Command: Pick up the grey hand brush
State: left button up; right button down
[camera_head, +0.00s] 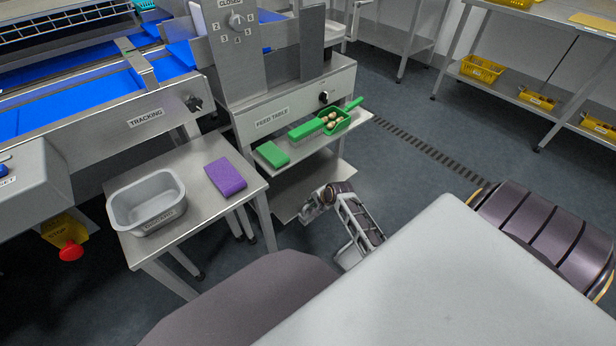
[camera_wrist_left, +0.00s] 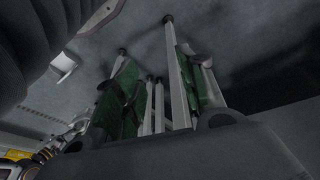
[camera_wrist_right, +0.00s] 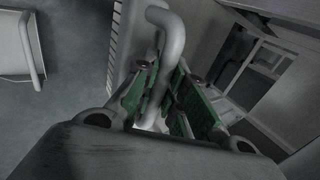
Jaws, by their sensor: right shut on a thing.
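I cannot make out a grey hand brush for certain in any view. My right gripper (camera_head: 312,205) is low beside the lower shelf of the feed table in the head view. In the right wrist view its green-padded fingers (camera_wrist_right: 163,78) are closed on a grey bent bar (camera_wrist_right: 172,38). I cannot tell whether this bar is the brush's handle. My left gripper (camera_wrist_left: 150,75) shows only in the left wrist view. Its fingers are apart and empty, with pale table legs beyond them.
A small steel table holds a grey tub (camera_head: 148,200) and a purple block (camera_head: 226,177). The feed table shelf (camera_head: 300,150) holds a green block (camera_head: 272,154), a green brush (camera_head: 306,129) and a green scoop (camera_head: 338,121) with dates. Shelving with yellow baskets (camera_head: 482,69) stands at the right.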

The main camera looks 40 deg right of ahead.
pick_arm(q)
jog(key=shift+a+f+g+p, duration=0.15)
jog(key=shift+f+p, duration=0.2)
jog(key=shift+f, duration=0.25)
jog(key=shift+a+f+g+p, duration=0.15)
jog(key=shift+f+p, duration=0.2)
jog(key=shift+f, duration=0.25)
pick_arm(e)
jog(key=s, duration=0.5)
jog(key=shift+s+d, duration=0.15)
jog(key=shift+d, duration=0.1)
pick_arm(q)
jog(key=shift+w, duration=0.15)
jog(key=shift+s+d, duration=0.1)
jog(key=shift+s, duration=0.1)
pick_arm(e)
jog(key=shift+r, duration=0.1)
